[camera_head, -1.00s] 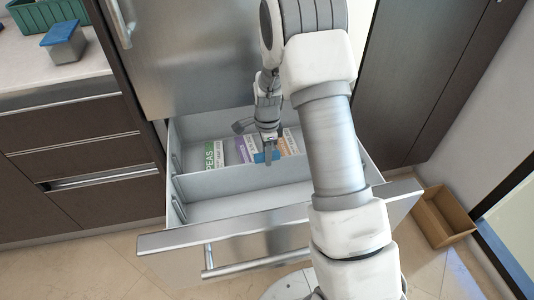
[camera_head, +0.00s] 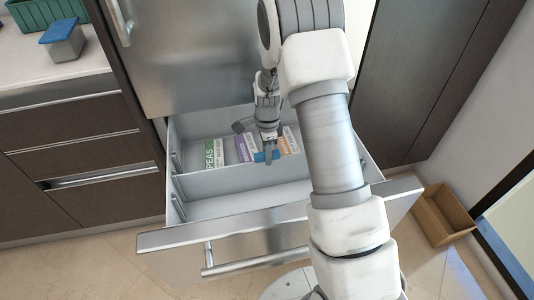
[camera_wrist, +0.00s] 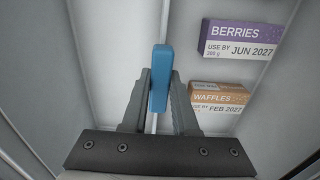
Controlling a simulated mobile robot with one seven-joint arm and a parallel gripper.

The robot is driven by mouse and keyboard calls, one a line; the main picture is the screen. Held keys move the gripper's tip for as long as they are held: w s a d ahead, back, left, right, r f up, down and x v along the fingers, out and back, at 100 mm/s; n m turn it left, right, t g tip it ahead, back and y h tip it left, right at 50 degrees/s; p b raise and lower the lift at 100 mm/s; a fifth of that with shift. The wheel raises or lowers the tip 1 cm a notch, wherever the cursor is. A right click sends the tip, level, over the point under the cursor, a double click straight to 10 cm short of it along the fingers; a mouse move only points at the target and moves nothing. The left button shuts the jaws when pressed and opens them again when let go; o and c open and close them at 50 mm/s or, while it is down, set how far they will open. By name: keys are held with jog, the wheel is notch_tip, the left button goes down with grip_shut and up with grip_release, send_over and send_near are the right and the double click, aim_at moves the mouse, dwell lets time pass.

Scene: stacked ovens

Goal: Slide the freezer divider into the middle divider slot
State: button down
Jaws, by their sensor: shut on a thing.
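The freezer divider (camera_head: 225,181) is a thin pale panel standing upright across the open freezer drawer (camera_head: 222,231). Its blue grip (camera_wrist: 159,85) shows between my fingers in the wrist view. My gripper (camera_head: 267,158) points down into the drawer and is shut on this blue grip; it also shows in the wrist view (camera_wrist: 158,100). The divider's left end is at the left drawer wall, between a rail behind it and a rail in front (camera_head: 179,208). My arm hides its right end. I cannot tell how deep it sits in the slot.
A peas box (camera_head: 214,153), a purple berries box (camera_head: 243,148) and an orange waffles box (camera_head: 288,141) lie behind the divider. The front compartment looks empty where visible. The freezer door (camera_head: 185,60) is above the drawer. A brown open box (camera_head: 442,216) stands on the floor at right.

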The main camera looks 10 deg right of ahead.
jog(key=c, duration=0.6)
grip_release()
notch_tip(320, 180, up, 18)
jog(key=p, duration=0.6)
jog(key=s+r+n+t, duration=0.3)
jog(key=s+r+n, duration=0.5)
jog(key=s+r, duration=0.45)
jog(key=s+r+n+t, duration=0.1)
jog(key=s+r+n, duration=0.2)
jog(key=s+n, duration=0.3)
jog(key=s+r+n+t, duration=0.2)
jog(key=s+r+n, duration=0.15)
jog(key=s, duration=0.35)
notch_tip(320, 180, up, 18)
jog(key=p, duration=1.8)
jog(key=shift+s+f, duration=0.25)
jog(key=shift+s, duration=0.2)
